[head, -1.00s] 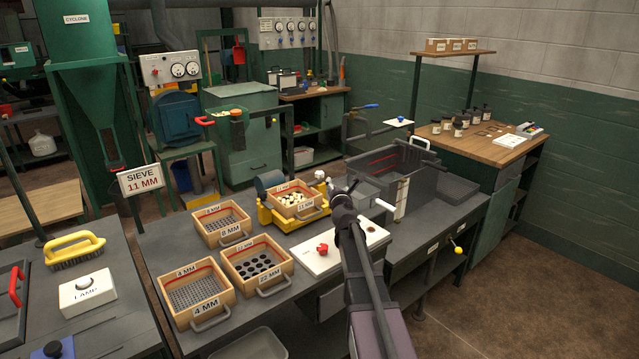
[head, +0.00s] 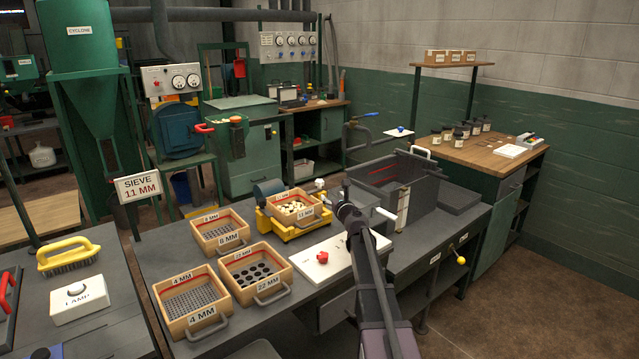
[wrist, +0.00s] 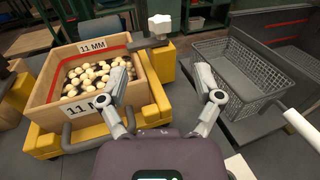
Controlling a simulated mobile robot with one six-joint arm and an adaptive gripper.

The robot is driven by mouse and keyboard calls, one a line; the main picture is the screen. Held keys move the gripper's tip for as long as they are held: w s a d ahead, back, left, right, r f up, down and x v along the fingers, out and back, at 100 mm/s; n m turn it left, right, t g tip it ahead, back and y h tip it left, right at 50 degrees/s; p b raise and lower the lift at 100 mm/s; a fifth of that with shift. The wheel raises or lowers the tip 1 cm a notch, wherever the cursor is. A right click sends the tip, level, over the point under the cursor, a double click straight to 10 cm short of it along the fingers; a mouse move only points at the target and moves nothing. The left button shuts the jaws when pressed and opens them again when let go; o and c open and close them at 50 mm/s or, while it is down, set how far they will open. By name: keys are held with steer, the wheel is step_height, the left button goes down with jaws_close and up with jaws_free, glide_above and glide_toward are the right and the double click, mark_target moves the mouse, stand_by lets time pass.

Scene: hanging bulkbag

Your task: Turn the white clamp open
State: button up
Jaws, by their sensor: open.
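The white clamp (head: 320,185) is a small white knob at the back right corner of the yellow shaker frame (head: 266,224). In the wrist view the clamp (wrist: 160,24) stands on a short grey stem beside the 11 MM sieve box (wrist: 50,108), which holds pale round pieces. The box also shows in the head view (head: 290,212). My gripper (wrist: 162,90) is open and empty in the wrist view, its fingers spread below and nearer than the clamp, not touching it. In the head view my arm hides much of the gripper.
A wire basket (wrist: 245,75) in a grey tank stands right of my gripper, with a white handle (wrist: 300,128) in front. A white panel with a red knob (head: 322,257) lies on the bench. Sieve boxes marked 4 MM (head: 188,300) and 22 MM (head: 256,272) stand left.

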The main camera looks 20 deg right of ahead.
mark_target(321, 183)
steer(key=w, duration=1.3)
steer(key=shift+w, duration=0.2)
steer(key=shift+c, duration=0.2)
jaws_close()
